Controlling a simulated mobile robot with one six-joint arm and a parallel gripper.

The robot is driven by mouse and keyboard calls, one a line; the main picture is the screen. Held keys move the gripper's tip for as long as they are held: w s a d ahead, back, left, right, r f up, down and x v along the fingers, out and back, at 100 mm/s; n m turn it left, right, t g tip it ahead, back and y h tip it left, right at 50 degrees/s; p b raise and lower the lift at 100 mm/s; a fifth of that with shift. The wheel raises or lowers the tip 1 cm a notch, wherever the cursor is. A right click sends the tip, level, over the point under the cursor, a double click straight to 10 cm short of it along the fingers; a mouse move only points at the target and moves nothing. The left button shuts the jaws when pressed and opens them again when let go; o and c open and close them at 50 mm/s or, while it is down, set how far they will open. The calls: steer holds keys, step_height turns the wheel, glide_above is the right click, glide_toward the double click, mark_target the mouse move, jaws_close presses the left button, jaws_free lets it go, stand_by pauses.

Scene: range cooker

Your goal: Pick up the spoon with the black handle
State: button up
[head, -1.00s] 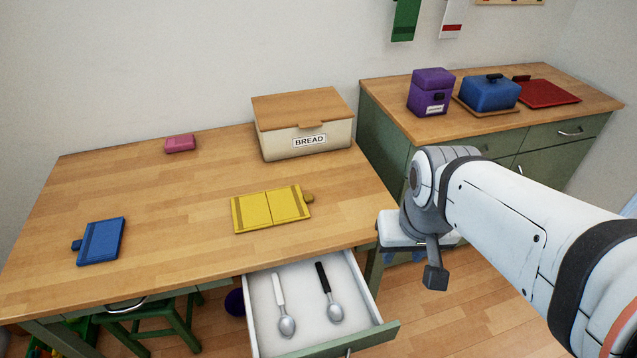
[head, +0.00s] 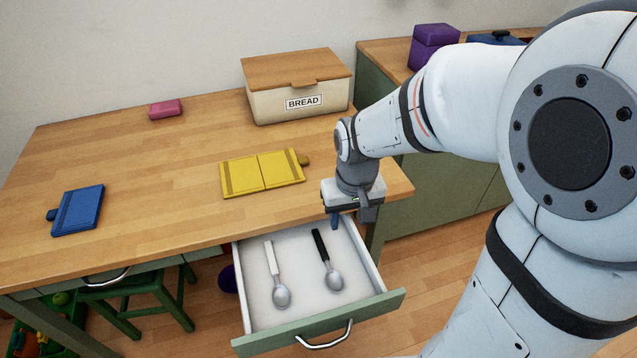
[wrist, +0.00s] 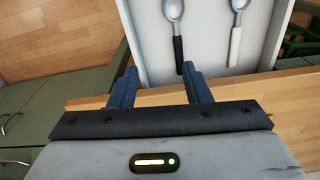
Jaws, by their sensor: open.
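The spoon with the black handle (head: 321,246) lies in the open white drawer (head: 257,312), bowl toward the drawer front. A spoon with a white handle (head: 271,258) lies to its left, apart from it. In the wrist view the black-handled spoon (wrist: 178,50) is just beyond my right fingertip, and the white-handled spoon (wrist: 235,45) is farther right. My gripper (wrist: 160,72) is open and empty, its two blue fingers apart. In the head view my gripper (head: 337,218) is over the table's front edge, at the drawer's back right, close to the black handle's end.
The drawer's green front (head: 320,325) has a metal handle. On the table are a yellow folder-like item (head: 262,173), a blue one (head: 78,210), a pink block (head: 165,109) and a bread box (head: 297,100). A green stool (head: 140,295) stands below.

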steer(key=n+b, duration=0.1)
steer(key=b, duration=0.2)
glide_above(325, 257)
steer(key=shift+g, duration=0.4)
steer(key=f, duration=0.9)
steer(key=shift+s+a+f, duration=0.15)
steer(key=shift+s+f, duration=0.05)
steer(key=shift+f, duration=0.2)
steer(key=f, duration=0.2)
steer(key=f+b, duration=0.1)
steer(key=f, duration=0.4)
steer(key=shift+w+d+f, duration=0.2)
steer(key=shift+w+f, duration=0.05)
steer(key=shift+f, duration=0.05)
steer(key=shift+c, duration=0.2)
jaws_close()
